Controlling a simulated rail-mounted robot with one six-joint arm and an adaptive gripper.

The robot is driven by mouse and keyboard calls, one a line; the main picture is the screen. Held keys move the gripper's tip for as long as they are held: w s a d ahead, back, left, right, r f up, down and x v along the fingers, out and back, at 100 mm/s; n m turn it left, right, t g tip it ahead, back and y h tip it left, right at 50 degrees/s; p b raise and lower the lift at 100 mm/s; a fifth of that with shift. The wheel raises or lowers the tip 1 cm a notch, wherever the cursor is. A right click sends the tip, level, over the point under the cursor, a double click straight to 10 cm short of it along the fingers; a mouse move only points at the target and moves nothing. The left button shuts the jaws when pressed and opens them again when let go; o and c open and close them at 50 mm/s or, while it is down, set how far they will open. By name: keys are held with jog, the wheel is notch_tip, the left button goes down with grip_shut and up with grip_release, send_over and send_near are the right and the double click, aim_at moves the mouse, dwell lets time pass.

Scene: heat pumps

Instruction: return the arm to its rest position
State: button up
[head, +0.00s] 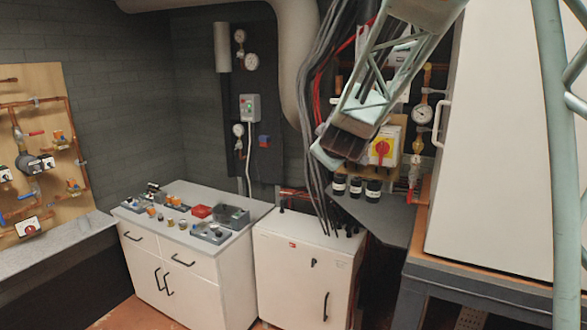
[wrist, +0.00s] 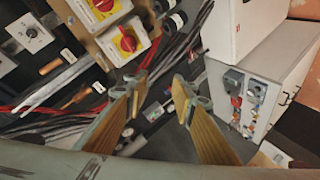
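My arm reaches down from the top right of the head view, and its end with my gripper (head: 326,152) hangs in front of the dark cables and beside a yellow and red rotary switch (head: 382,149). In the wrist view the two fingers of my gripper (wrist: 160,92) stand apart, with a clear gap and nothing held between them. The gripper is tilted, and the fingers are too small in the head view to make out.
A white cabinet (head: 306,275) stands below my gripper. Left of it is a counter (head: 190,237) with several small parts. A tall white unit (head: 495,150) stands at the right. Black and red cables (head: 318,90) run close behind the gripper. Pipes and gauges line the wall.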

jog(key=s+d+f+m+g+b, duration=0.3)
jog(key=s+f, duration=0.3)
jog(key=s, duration=1.5)
jog(key=s+d+f+m+g+b, duration=0.3)
jog(key=s+f+b, duration=0.3)
jog(key=s, duration=1.5)
jog(key=s+d+f+m+g+b, duration=0.3)
jog(key=s+f, duration=0.3)
jog(key=s, duration=1.5)
jog(key=shift+s+d+f+y+b, duration=0.25)
jog(key=shift+s+f+y+b, duration=0.15)
jog(key=shift+b, duration=0.4)
jog(key=shift+w, duration=0.15)
